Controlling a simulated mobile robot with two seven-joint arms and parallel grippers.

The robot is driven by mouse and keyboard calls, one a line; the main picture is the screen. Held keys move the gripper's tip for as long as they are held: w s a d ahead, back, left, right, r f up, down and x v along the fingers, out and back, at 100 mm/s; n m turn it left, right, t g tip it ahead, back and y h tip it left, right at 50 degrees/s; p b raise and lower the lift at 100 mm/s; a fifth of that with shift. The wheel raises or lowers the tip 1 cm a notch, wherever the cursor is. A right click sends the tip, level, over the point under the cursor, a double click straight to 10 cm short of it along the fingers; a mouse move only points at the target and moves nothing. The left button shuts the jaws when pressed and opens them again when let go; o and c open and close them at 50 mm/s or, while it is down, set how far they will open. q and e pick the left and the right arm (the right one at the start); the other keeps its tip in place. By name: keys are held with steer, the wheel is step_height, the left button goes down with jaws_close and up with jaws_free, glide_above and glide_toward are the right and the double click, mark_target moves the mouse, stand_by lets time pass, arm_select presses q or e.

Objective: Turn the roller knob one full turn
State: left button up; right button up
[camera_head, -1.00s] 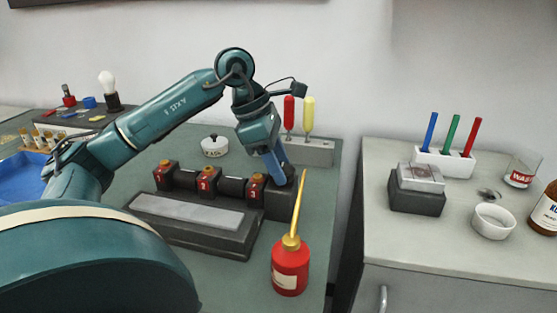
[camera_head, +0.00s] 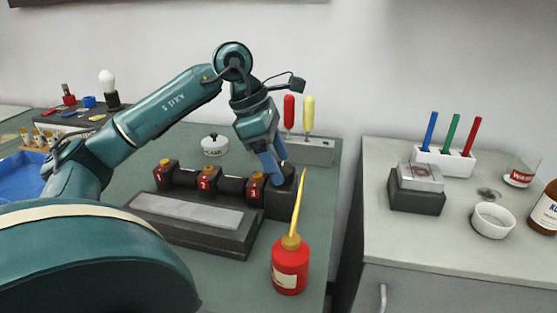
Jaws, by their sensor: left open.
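My right gripper is out of view.
A red oil can (camera_head: 290,266) with a tall yellow spout stands just in front of the block. A grey stone in a dark base (camera_head: 190,213) lies in front of the device. A holder (camera_head: 312,152) with red and yellow-handled tools stands behind. A gap separates the right cabinet (camera_head: 460,255).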

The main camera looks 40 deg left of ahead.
arm_select(q)
steer(key=p+v, duration=0.2)
steer(key=v, duration=1)
steer(key=shift+r, duration=0.25)
